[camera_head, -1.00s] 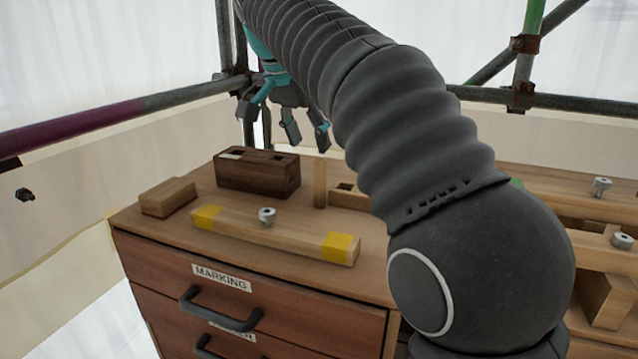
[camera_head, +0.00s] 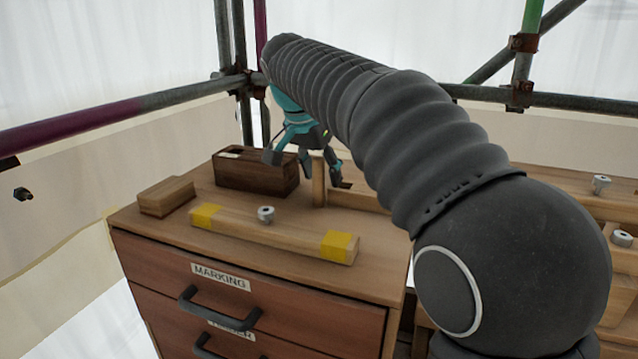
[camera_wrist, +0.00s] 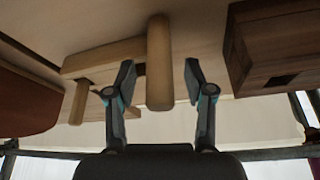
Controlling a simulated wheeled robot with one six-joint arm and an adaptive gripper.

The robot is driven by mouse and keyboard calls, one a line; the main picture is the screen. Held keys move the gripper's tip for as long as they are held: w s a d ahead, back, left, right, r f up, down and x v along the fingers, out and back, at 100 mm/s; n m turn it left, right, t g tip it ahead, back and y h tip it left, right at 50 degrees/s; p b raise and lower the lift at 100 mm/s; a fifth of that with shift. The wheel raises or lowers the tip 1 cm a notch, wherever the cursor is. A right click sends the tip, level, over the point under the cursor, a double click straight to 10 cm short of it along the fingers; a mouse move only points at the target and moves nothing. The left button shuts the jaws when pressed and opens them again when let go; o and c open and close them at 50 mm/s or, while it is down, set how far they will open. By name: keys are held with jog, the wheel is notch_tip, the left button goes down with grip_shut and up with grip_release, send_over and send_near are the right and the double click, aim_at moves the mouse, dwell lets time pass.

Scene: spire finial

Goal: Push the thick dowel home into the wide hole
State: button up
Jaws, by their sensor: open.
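The thick dowel (camera_head: 319,183) is a pale wooden rod standing upright on the bench, at the left end of a low wooden block (camera_head: 362,199). In the wrist view the dowel (camera_wrist: 159,62) lies between my two fingers, with a gap on each side. The block (camera_wrist: 100,57) is beside it there, with a thinner peg (camera_wrist: 79,102) at its far end. My gripper (camera_head: 305,168) is open around the dowel; it also shows in the wrist view (camera_wrist: 160,80). The dowel's foot and the wide hole are not clearly visible, so I cannot tell how deep it sits.
A dark wooden box (camera_head: 256,176) with a slotted top stands close left of the gripper. A small wooden block (camera_head: 166,197) and a yellow-taped bar (camera_head: 270,235) with a metal knob (camera_head: 266,214) lie nearer the front. Scaffold tubes (camera_head: 130,107) run behind the bench.

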grip_shut()
jog(key=shift+r, duration=0.15)
